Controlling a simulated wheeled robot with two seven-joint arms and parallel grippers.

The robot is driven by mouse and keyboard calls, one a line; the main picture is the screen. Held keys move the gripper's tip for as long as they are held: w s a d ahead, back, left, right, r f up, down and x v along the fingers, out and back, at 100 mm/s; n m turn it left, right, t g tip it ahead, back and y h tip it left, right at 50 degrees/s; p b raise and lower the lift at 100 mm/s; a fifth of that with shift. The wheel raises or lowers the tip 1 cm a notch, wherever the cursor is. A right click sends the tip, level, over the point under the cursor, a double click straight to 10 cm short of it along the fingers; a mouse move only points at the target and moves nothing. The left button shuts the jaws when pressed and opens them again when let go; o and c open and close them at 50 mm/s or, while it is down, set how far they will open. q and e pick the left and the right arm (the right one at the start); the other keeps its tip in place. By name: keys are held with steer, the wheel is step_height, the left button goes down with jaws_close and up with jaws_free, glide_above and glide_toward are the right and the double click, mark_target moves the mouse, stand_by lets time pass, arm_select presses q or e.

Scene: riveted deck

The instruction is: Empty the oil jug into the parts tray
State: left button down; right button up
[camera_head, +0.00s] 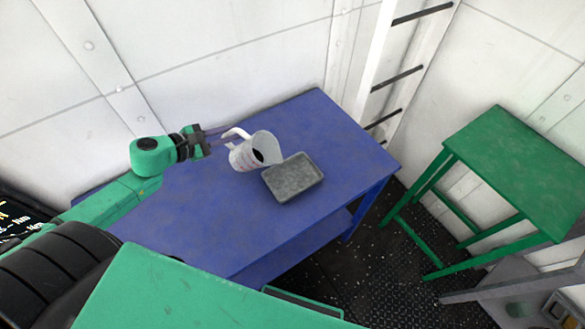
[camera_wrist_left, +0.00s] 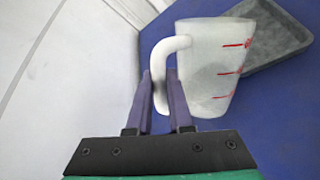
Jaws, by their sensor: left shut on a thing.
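The oil jug (camera_head: 243,157) is a whitish measuring jug with red marks and dark liquid showing inside its mouth. It is tilted to the right, its mouth beside the left edge of the parts tray. The parts tray (camera_head: 293,178) is a grey rectangular shallow tray lying on the blue table. My left gripper (camera_head: 222,133) is shut on the jug's handle, left of the jug. In the left wrist view, the fingers (camera_wrist_left: 161,92) close around the handle of the jug (camera_wrist_left: 217,68), and part of the tray (camera_wrist_left: 285,52) shows behind it. My right gripper is not in view.
The blue table (camera_head: 215,235) has free room left of and in front of the tray. A green stool-like table (camera_head: 520,165) stands at the right. A grey object (camera_head: 520,290) sits at the lower right.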

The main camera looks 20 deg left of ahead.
mark_target(239, 133)
arm_select(q)
steer(key=shift+d+r+y, duration=0.15)
steer(key=shift+r+y, duration=0.1)
steer(key=shift+y, duration=0.05)
steer(key=shift+d+p, duration=0.1)
steer(key=shift+p, duration=0.2)
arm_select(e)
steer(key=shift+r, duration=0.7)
arm_select(q)
steer(key=shift+d+m, duration=0.1)
steer(key=shift+m, duration=0.2)
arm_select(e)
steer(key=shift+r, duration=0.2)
arm_select(q)
steer(key=shift+d+r+y+p, duration=0.15)
steer(key=shift+y+p, duration=0.15)
steer(key=shift+p, duration=0.25)
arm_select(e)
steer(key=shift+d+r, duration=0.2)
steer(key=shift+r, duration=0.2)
arm_select(q)
steer(key=shift+d+p, duration=0.15)
steer(key=shift+p, duration=0.15)
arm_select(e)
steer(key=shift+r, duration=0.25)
